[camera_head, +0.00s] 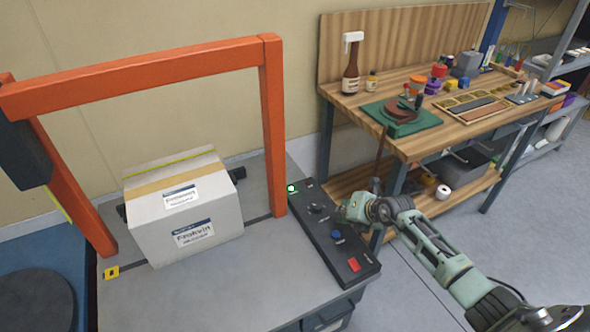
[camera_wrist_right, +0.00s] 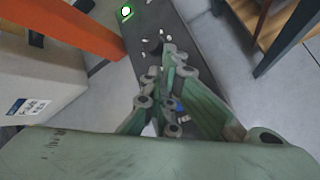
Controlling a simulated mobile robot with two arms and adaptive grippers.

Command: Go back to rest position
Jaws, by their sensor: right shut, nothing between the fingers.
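My right gripper (camera_head: 352,209) reaches in from the lower right in the head view. It hangs over the right edge of a dark control panel (camera_head: 322,228), and its fingers are closed and empty. In the right wrist view the shut fingers (camera_wrist_right: 168,62) point at the panel, and the gripper's links hide part of it. The panel has a lit green button (camera_head: 291,188), a blue button (camera_head: 336,234) and a red button (camera_head: 353,264). My left gripper does not show in either view.
A white labelled box (camera_head: 188,222) sits on the grey table under an orange frame (camera_head: 272,125). A wooden workbench (camera_head: 450,130) with tools and bottles stands at the right. Open floor (camera_head: 400,290) lies between table and bench.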

